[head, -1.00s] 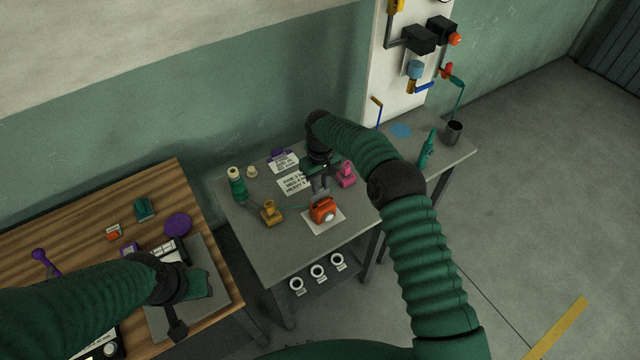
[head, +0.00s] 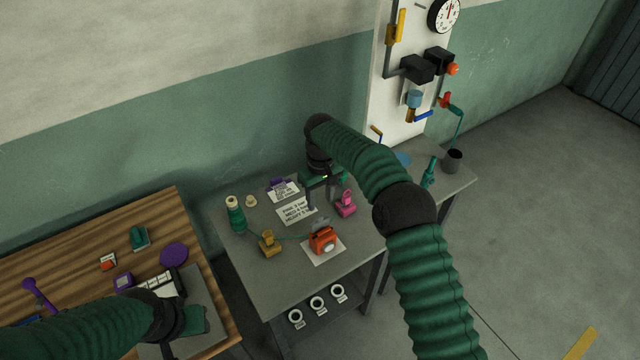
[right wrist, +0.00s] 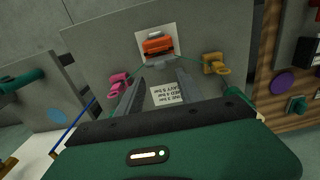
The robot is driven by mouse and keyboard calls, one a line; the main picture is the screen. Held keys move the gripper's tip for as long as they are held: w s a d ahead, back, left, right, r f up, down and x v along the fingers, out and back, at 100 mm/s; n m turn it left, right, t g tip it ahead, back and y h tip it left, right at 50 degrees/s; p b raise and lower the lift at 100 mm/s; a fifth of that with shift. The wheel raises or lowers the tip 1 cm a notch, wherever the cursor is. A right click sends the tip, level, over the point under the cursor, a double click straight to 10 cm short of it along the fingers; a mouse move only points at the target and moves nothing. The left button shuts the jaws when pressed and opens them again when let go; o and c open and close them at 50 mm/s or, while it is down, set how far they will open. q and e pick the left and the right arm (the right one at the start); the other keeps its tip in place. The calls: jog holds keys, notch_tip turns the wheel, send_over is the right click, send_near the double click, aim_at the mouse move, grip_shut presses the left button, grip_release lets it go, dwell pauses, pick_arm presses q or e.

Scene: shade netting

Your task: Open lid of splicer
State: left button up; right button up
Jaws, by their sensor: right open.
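The splicer appears to be the orange device (head: 323,241) on a white sheet on the grey table. A grey flap (head: 321,224), seemingly its lid, stands up at the wall-side edge. The splicer also shows in the right wrist view (right wrist: 158,45), with the grey flap (right wrist: 160,62) on its near side. My right gripper (head: 323,203) is open and empty, on the wall side of the splicer, apart from it. Its two fingers (right wrist: 160,84) spread below the splicer in the right wrist view.
A yellow-brown clamp-like item (head: 269,245) and a pink one (head: 345,205) flank the splicer, with a thin green line running to it. Printed cards (head: 297,213) lie behind. Green bottle (head: 236,215) stands left, dark cup (head: 452,160) right. The table front is clear.

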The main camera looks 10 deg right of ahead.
notch_tip(320, 180, up, 9)
jog(key=shift+r, duration=0.2)
dwell(0.3)
jog(key=s+d+f+m, duration=0.1)
jog(key=s+d+f, duration=0.1)
jog(key=s, duration=0.8)
jog(key=s+d+f+m+t+b, duration=0.1)
jog(key=s+f, duration=0.3)
jog(key=s, duration=0.6)
jog(key=s+d+f+m+t+b, duration=0.1)
jog(key=s+d+f+m, duration=0.1)
jog(key=s, duration=0.8)
jog(key=shift+s+d+f, duration=0.2)
jog(key=shift+d+f, duration=0.3)
jog(key=shift+f, duration=0.25)
jog(key=shift+w, duration=0.1)
